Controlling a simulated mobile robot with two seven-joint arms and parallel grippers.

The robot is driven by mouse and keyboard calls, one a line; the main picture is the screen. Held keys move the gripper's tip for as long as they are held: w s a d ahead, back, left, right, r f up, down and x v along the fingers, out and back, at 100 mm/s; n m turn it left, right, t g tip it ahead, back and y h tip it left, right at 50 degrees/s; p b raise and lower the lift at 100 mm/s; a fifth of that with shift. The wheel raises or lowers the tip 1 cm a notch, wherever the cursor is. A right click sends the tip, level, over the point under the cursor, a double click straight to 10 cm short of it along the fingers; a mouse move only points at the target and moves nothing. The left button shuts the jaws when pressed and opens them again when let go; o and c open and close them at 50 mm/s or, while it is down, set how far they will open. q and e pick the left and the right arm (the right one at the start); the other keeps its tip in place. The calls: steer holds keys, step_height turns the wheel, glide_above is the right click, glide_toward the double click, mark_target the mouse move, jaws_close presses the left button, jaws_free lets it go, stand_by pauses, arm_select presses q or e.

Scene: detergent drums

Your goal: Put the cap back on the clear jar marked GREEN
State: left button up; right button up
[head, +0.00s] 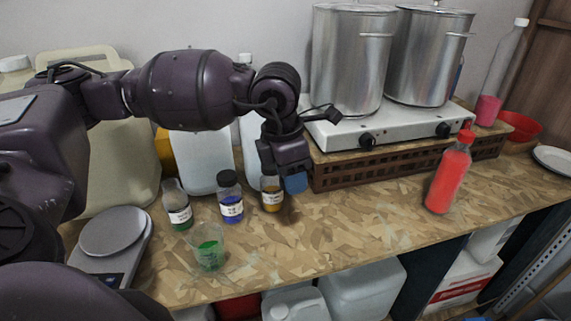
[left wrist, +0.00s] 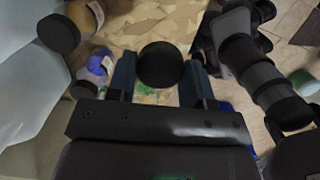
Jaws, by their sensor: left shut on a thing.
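The clear jar marked GREEN (head: 179,208) stands upright on the bench in the head view, its mouth without a cap, with a little green in the bottom. My left gripper (head: 288,180) is to the right of it, low over the bench by the jar with yellow contents. In the left wrist view its two blue fingers are shut on a round black cap (left wrist: 161,65). The cap is hidden behind the gripper in the head view.
A black-capped jar with blue contents (head: 230,200) and the yellow jar (head: 271,195) stand between the green jar and my gripper. A cup of green liquid (head: 209,250) and a scale (head: 112,232) are in front. A red bottle (head: 449,178) stands right; the middle bench is clear.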

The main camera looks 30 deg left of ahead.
arm_select(q)
steer(key=m, duration=0.1)
steer(key=f+m, duration=0.1)
steer(key=m, duration=0.1)
steer(key=shift+w+d+f, duration=0.2)
steer(key=shift+w+d, duration=0.1)
steer(key=d+f+m+g, duration=0.1)
steer(key=f+m, duration=0.2)
steer(key=m, duration=0.4)
steer(key=w+d+f+m+g, duration=0.1)
steer(key=f+m, duration=0.2)
steer(key=m, duration=0.4)
steer(key=w+d+f+m+g, duration=0.1)
steer(key=d+f+m, duration=0.1)
steer(key=m, duration=0.5)
steer(key=shift+f+y, duration=0.3)
steer(key=shift+f, duration=0.2)
steer(key=m, duration=0.1)
steer(key=f+m, duration=0.1)
steer(key=m, duration=0.2)
steer(key=shift+w+d+f+y, duration=0.15)
steer(key=shift+d+f+y, duration=0.15)
steer(key=shift+d+f, duration=0.1)
